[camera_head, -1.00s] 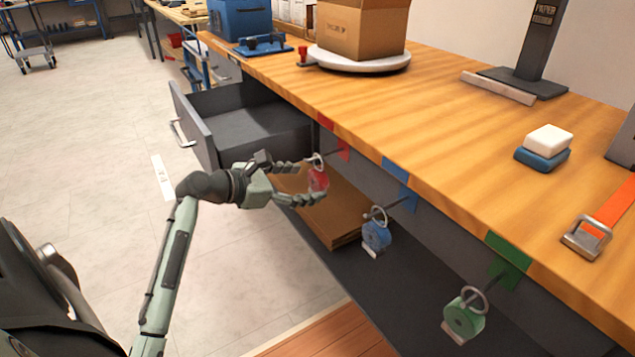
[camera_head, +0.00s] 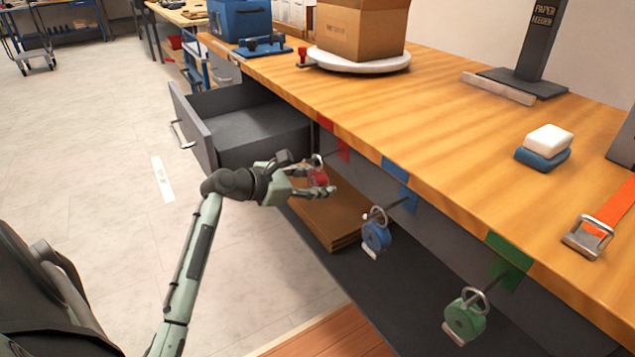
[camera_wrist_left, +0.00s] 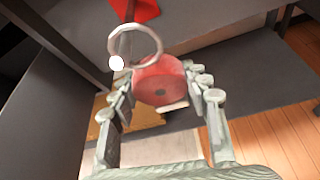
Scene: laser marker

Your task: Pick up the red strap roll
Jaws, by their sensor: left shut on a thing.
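The red strap roll (camera_head: 318,178) hangs by a metal ring under the workbench's front edge, below a red tag. My left gripper (camera_head: 322,180) has its fingers on both sides of the roll and is shut on it. In the left wrist view the red roll (camera_wrist_left: 160,82) sits between the two fingers (camera_wrist_left: 163,90), and the ring (camera_wrist_left: 135,46) is above it, around a peg with a pale round end. The ring appears to be still on the peg. My right gripper is not in view.
A blue roll (camera_head: 376,236) and a green roll (camera_head: 464,318) hang farther right along the bench edge. An open grey drawer (camera_head: 200,125) stands to the left of my gripper. Flat cardboard (camera_head: 330,218) lies on the shelf below.

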